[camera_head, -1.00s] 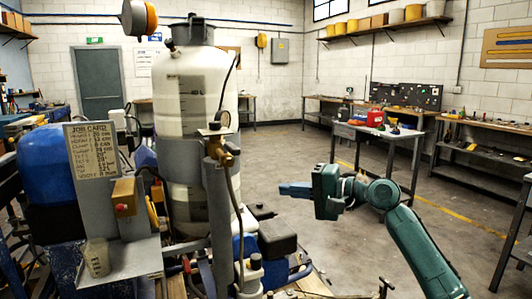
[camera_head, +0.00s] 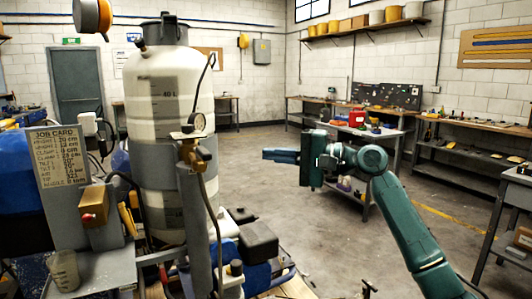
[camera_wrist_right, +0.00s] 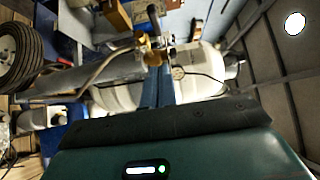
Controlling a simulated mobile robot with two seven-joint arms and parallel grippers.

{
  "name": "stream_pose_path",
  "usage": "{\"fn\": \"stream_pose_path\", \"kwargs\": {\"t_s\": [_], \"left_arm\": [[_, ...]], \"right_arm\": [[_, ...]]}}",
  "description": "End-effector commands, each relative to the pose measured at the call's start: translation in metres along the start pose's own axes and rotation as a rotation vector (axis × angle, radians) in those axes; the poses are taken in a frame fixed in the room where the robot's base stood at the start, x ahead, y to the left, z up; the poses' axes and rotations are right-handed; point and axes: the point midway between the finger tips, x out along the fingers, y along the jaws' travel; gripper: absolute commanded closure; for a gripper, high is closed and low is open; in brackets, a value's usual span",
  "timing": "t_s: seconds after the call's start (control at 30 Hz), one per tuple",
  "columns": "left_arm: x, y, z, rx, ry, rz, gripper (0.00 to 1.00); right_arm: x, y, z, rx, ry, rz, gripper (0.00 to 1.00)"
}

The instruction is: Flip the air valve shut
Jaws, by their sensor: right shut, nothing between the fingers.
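The brass air valve (camera_head: 188,153) sits below a round pressure gauge (camera_head: 197,121) on a grey post in front of the white tank (camera_head: 160,90). The valve also shows in the right wrist view (camera_wrist_right: 152,52), just beyond my fingertips. I cannot make out which way its lever is turned. My right gripper (camera_head: 265,155) is shut and empty. Its blue fingers point left, at about the valve's height in the head view, with a clear gap to the right of it. The fingers show in the right wrist view (camera_wrist_right: 157,88). My left gripper is not in view.
A job card (camera_head: 60,155) and a grey tray with a cup (camera_head: 63,270) stand left of the post. A black box (camera_head: 258,240) sits low at right. A hose hangs from the valve. Open floor lies to the right, before a workbench (camera_head: 345,125).

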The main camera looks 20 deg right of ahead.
Motion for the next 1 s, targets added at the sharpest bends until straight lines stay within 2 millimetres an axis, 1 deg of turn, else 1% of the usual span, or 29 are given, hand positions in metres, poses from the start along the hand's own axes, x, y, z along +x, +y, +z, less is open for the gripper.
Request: {"fn": "stream_pose_path", "kwargs": {"t_s": [0.03,0.13,0.3,0.37,0.4,0.5,0.63,1.0], "left_arm": [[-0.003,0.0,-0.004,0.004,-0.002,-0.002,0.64],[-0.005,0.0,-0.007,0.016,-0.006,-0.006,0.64],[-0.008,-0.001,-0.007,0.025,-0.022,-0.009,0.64],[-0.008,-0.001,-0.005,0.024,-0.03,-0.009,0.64],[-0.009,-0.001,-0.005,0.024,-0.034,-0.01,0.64],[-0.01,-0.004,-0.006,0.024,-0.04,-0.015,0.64],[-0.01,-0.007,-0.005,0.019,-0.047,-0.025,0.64],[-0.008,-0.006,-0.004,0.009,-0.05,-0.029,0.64]], "right_arm": [[0.011,-0.003,0.001,0.001,-0.003,-0.001,1.0],[0.033,-0.004,0.001,0.002,-0.004,-0.001,1.0],[0.07,-0.004,0.001,0.002,-0.003,-0.001,1.0],[0.081,-0.004,0.001,0.001,-0.003,-0.001,1.0],[0.085,-0.003,0.007,-0.002,-0.003,0.001,1.0],[0.094,-0.002,0.018,-0.001,-0.002,0.001,1.0],[0.102,-0.001,0.025,-0.001,0.0,0.001,1.0],[0.105,0.0,0.029,0.0,0.0,0.001,1.0]]}}
